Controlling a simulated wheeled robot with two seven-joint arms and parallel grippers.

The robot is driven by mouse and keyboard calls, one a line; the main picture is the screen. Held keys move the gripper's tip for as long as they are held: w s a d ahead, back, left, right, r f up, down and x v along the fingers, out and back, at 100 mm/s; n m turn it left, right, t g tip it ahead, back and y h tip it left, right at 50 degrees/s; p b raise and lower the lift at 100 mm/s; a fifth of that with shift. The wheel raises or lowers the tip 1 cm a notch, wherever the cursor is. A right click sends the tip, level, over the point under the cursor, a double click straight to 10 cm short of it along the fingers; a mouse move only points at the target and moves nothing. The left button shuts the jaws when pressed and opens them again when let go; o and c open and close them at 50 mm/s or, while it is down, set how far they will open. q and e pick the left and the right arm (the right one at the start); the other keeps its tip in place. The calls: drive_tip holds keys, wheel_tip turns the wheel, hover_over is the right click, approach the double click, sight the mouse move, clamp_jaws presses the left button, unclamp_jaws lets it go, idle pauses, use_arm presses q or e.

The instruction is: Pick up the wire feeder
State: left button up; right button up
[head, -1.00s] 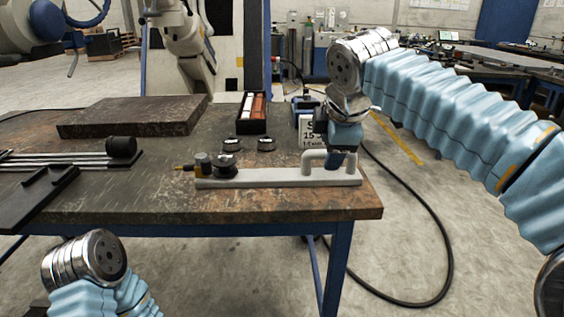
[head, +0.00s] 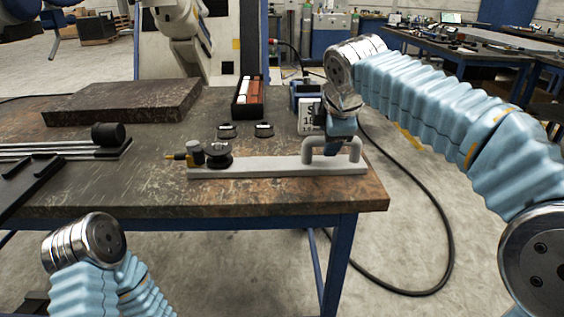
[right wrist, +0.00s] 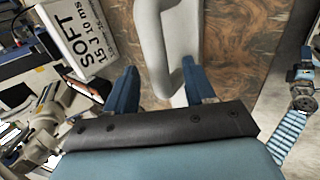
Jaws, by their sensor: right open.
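The wire feeder appears to be the long pale grey bar (head: 265,170) with a raised handle at its right end and a black spool (head: 217,154) and brass-tipped part (head: 183,157) at its left end. It lies flat near the table's front edge. My right gripper (head: 331,145) is at the handle. In the right wrist view, the open blue fingers (right wrist: 158,88) stand on either side of the grey handle (right wrist: 150,45). Whether they touch it is unclear. Of my left arm only the wrist shows at lower left; its gripper is out of sight.
A white-fronted box (head: 308,117) marked SOFT in the right wrist view stands close behind my right gripper. Behind the bar are two small black pieces (head: 227,130) and a black tray (head: 249,100). A dark slab (head: 120,103) and rods lie left. A cable (head: 449,235) loops to the floor.

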drive_tip(key=shift+x, duration=1.55)
clamp_jaws()
drive_tip(key=shift+a, duration=0.1)
drive_tip(key=shift+w+r, duration=0.1)
drive_tip(key=shift+r, duration=0.05)
